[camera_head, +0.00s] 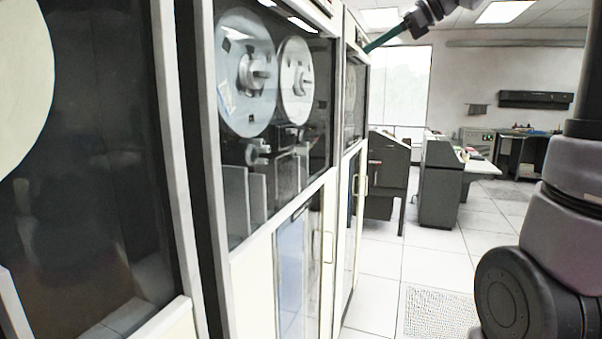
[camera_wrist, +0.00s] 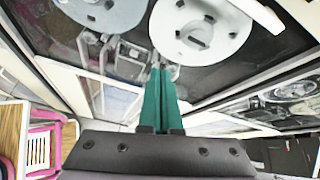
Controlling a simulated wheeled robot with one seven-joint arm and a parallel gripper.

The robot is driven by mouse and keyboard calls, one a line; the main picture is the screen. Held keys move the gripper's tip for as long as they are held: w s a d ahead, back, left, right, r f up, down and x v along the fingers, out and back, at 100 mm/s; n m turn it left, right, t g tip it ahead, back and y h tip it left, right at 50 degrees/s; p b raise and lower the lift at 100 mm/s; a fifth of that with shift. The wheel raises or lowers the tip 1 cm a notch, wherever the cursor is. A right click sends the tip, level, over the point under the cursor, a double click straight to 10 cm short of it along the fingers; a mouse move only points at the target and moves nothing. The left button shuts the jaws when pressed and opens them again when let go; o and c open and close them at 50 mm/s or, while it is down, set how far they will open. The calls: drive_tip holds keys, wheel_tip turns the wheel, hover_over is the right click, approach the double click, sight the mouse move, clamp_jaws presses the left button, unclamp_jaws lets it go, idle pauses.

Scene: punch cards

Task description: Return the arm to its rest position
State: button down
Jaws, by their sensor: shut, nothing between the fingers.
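My gripper (camera_wrist: 159,82) shows in the wrist view as two green fingers pressed together, with nothing between them. In the head view its green tip (camera_head: 378,43) shows at the top, beside the upper edge of the tape cabinets, with my wrist at the top of the picture. I cannot tell from the head view whether it touches the cabinet. A large part of my arm fills the right side of the head view.
Tall tape cabinets (camera_head: 255,258) with glass fronts and reels (camera_head: 246,72) stand close on the left. Grey machines (camera_head: 440,185) and a desk (camera_head: 482,168) stand farther back. Tiled floor (camera_head: 430,263) is clear in the aisle. A pink chair (camera_wrist: 47,148) shows in the wrist view.

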drive_tip(key=s+d+f+n+t+h, duration=0.1)
drive_tip(key=s+d+f+n+h, duration=0.2)
drive_tip(key=s+f+n, duration=0.4)
drive_tip(key=s+d+f+n+h, duration=0.3)
drive_tip(key=s+f+n+h, duration=0.2)
drive_tip(key=s+f, duration=0.8)
drive_tip(key=s+n, duration=0.1)
drive_tip(key=n, duration=0.2)
drive_tip(key=shift+s+d+t+h, duration=0.2)
drive_tip(key=shift+t+h, duration=0.1)
drive_tip(key=shift+t, duration=0.1)
